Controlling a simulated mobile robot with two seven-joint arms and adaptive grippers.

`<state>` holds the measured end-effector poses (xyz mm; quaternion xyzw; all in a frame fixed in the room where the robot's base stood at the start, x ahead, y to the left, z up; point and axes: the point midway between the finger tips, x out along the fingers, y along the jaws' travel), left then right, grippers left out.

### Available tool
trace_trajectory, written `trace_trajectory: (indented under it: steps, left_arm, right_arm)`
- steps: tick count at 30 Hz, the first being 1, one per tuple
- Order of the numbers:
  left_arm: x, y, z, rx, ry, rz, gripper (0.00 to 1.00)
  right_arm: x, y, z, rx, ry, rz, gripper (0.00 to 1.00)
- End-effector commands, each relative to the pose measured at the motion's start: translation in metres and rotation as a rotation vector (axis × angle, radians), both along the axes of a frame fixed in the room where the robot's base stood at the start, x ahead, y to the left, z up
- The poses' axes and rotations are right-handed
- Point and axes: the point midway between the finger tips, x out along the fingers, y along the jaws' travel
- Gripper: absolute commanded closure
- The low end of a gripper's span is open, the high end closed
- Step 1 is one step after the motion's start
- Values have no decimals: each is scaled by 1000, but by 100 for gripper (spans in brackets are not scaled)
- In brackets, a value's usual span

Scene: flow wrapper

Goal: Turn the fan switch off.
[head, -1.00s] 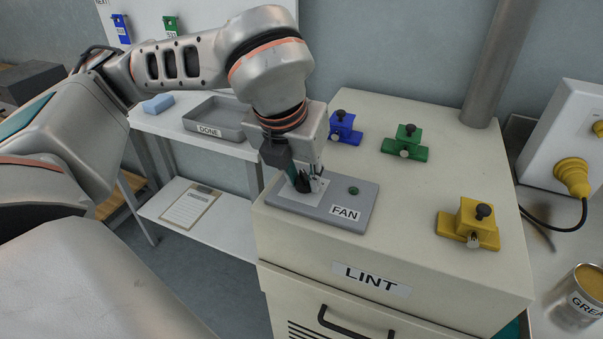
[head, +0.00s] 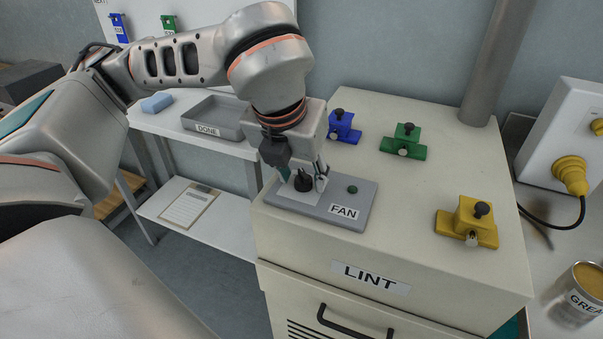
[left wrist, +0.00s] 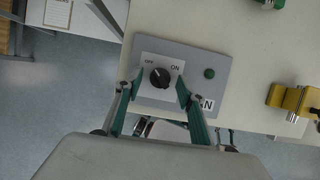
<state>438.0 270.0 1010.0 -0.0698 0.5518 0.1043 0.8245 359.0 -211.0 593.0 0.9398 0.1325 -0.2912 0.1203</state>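The fan switch is a black rotary knob (head: 303,183) on a white plate marked OFF and ON, on the grey FAN panel (head: 366,205). The knob (left wrist: 160,77) also shows in the left wrist view, with OFF at its upper left and ON at its upper right. Its pointer is too small to read surely. My left gripper (head: 302,178) points down at the panel. Its fingers (left wrist: 160,82) stand apart on either side of the knob, with gaps visible. A dark green lamp (head: 353,189) sits right of the knob. My right gripper is not in view.
The panel lies on a cream LINT cabinet (head: 400,250). Blue (head: 342,127), green (head: 404,141) and yellow (head: 468,223) blocks with black knobs stand on it. A DONE tray (head: 215,117) is on the left table. A grey pipe (head: 492,65) rises behind.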

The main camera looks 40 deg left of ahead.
Motion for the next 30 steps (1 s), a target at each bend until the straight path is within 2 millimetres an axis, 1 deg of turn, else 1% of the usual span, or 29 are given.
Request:
trace_trajectory:
  steps: [5,12,18,21,24,30]
  left_arm:
    - [-7,-2,21,0,-6,-1,61]
    - [-24,-7,66,-1,-8,-1,61]
    - [-37,-10,95,0,-4,1,61]
    - [-40,-11,103,0,-4,0,61]
    - [-43,-11,107,0,-1,-1,61]
    - [-44,-11,109,0,0,-1,61]
  right_arm:
    - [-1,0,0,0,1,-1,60]
    - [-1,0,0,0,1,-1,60]
    - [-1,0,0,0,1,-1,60]
    - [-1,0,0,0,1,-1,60]
    - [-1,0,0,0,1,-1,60]
    - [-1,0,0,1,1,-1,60]
